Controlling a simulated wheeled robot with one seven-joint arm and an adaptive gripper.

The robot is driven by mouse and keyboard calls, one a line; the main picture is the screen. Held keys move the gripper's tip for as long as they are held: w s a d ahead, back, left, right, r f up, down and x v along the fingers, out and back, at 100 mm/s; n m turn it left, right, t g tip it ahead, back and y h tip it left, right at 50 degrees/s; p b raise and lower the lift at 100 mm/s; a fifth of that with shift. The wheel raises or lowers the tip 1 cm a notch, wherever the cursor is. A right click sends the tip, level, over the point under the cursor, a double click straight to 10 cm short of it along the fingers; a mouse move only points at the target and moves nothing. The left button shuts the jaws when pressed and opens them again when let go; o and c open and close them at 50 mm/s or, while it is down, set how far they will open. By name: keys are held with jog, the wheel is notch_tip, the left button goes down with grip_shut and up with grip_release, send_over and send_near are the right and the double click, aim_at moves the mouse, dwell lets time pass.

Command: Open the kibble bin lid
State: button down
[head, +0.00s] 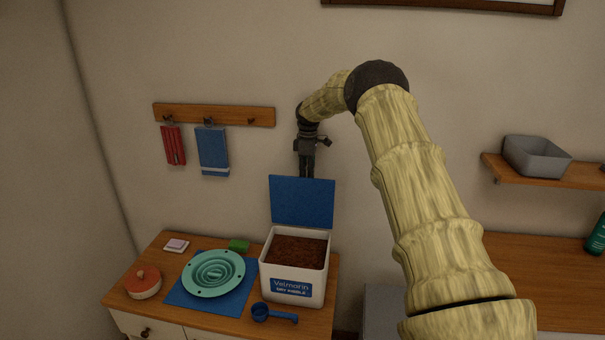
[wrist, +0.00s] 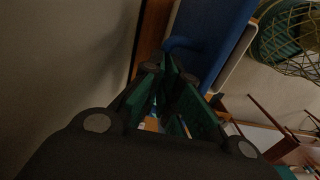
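The kibble bin (head: 293,284) is a white box with a blue "Valmorin" label, standing on the wooden cabinet top. Its blue lid (head: 302,203) stands raised at the back edge, so the bin is open and the brown kibble (head: 296,251) inside shows. My gripper (head: 307,174) points down at the middle of the lid's top edge, in front of the wall. In the wrist view, my dark fingers (wrist: 171,70) come close together beside a blue panel (wrist: 212,35), which looks like the lid. Whether they touch or pinch it is not clear.
A hook rail (head: 240,116) hangs left. A shelf with a grey bin (head: 537,157) is right.

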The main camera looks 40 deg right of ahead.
jog(key=shift+s+f, duration=0.25)
jog(key=shift+f, duration=0.35)
jog(key=shift+s+f, duration=0.2)
jog(key=shift+f, duration=0.35)
jog(key=c, duration=1.5)
grip_release()
jog(key=shift+f, duration=0.1)
jog(key=shift+w+d+r, duration=0.35)
jog(key=shift+w+r, duration=0.05)
notch_tip(320, 180, up, 8)
jog(key=shift+w+d+r, duration=0.15)
jog(key=shift+r, duration=0.1)
jog(key=shift+w, duration=0.1)
